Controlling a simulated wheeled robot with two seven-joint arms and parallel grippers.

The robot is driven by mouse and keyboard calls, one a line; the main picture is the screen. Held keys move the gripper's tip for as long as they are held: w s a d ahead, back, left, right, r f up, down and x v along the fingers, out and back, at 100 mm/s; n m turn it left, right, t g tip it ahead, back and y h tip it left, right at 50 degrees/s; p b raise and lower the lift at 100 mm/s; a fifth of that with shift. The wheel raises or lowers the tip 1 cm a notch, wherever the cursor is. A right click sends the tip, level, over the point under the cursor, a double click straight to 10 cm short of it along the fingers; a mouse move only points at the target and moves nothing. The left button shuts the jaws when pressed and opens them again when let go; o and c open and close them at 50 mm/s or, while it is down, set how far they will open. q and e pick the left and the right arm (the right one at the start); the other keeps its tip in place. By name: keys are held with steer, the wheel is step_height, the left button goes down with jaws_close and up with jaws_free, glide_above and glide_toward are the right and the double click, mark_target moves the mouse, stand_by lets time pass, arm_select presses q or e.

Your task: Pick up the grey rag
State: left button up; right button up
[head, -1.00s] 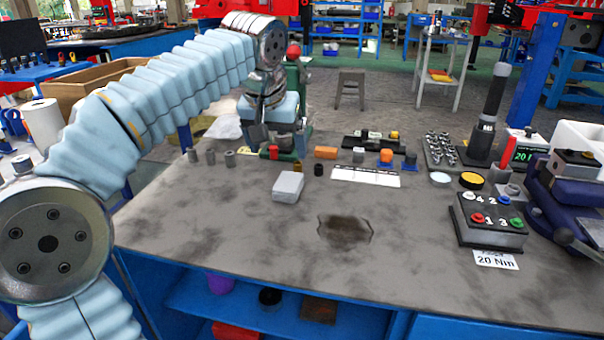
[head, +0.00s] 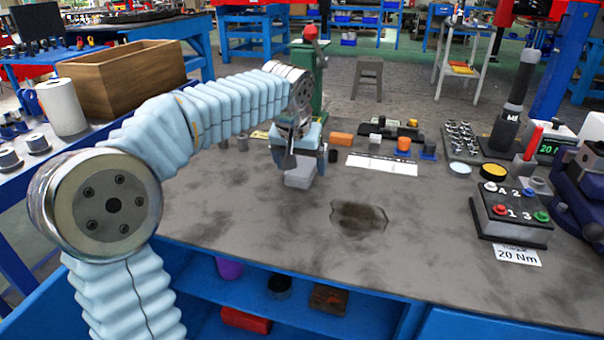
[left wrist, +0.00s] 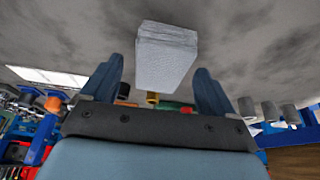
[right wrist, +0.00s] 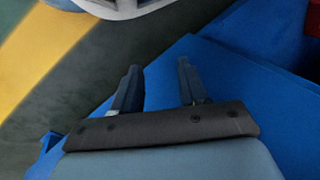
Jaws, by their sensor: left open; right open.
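The grey rag (head: 300,174) is a light grey folded block on the grey workbench top, left of the dark stain. My left gripper (head: 303,160) is just above and behind it in the head view and hides part of it. In the left wrist view the rag (left wrist: 167,55) shows whole, beyond and between the two open fingertips (left wrist: 158,75). No finger is seen closed on it. My right gripper (right wrist: 157,75) is open and empty in the right wrist view, near a blue surface. It is not in the head view.
A dark stain (head: 358,218) marks the bench. Behind the rag are an orange block (head: 341,139), a white paper strip (head: 382,166) and small cylinders. A button box (head: 512,215) stands at right. A wooden crate (head: 125,82) is at left. The front of the bench is clear.

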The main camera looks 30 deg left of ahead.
arm_select(q)
steer(key=shift+w+f, duration=0.15)
steer(key=shift+f, duration=0.4)
steer(key=c, duration=1.1)
steer(key=shift+o, duration=0.2)
steer(key=shift+r, duration=0.15)
steer(key=shift+r, duration=0.25)
step_height(320, 180, up, 2)
steer(key=shift+r+p, duration=0.15)
steer(key=shift+p, duration=0.2)
steer(key=s+d+r+p, duration=0.1)
steer(key=d+r+p, duration=0.1)
steer(key=d+r, duration=0.8)
steer(key=d, duration=0.4)
